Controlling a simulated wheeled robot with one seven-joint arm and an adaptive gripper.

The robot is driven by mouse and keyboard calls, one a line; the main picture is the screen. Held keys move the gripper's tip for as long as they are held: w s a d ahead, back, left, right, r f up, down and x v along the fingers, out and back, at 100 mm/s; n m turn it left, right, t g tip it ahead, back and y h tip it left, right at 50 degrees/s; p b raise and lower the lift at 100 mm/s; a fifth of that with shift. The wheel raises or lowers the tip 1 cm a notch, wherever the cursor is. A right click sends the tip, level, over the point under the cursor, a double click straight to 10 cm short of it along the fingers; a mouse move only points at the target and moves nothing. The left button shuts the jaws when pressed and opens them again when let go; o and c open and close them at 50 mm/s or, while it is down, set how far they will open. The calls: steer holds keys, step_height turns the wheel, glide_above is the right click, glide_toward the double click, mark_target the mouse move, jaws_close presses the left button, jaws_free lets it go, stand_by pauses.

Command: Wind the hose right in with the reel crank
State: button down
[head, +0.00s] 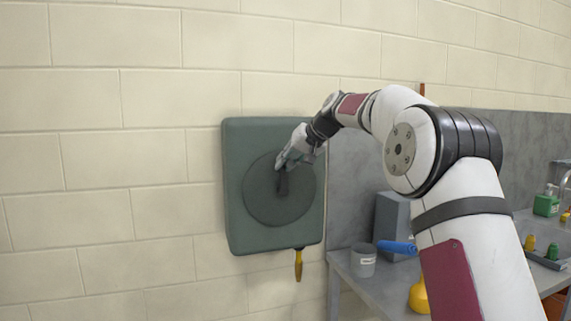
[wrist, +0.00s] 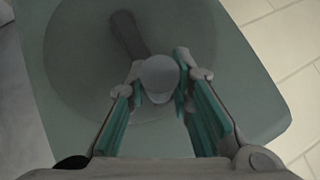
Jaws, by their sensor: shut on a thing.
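The hose reel (head: 240,215) is a dark green box on the block wall, with a round disc (head: 262,208) on its face. The reel crank (head: 283,184) is a dark arm on that disc. In the wrist view the crank arm (wrist: 128,36) runs up from a pale rounded knob (wrist: 159,75). My gripper (head: 292,158) is at the upper part of the disc. In the wrist view my gripper (wrist: 157,92) has its fingers on both sides of the knob, shut on it. A yellow hose end (head: 298,265) hangs below the reel's lower edge.
A grey counter (head: 395,275) stands to the right, with a grey labelled cup (head: 362,260), a grey box (head: 391,215) and a blue-handled item (head: 397,247). A green bottle (head: 546,203) stands farther right. The wall left of the reel is bare.

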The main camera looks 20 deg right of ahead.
steer(key=shift+d+r, duration=0.1)
steer(key=shift+d, duration=0.2)
steer(key=c, duration=1.4)
jaws_free()
steer(key=shift+a, duration=0.1)
steer(key=v, duration=1.2)
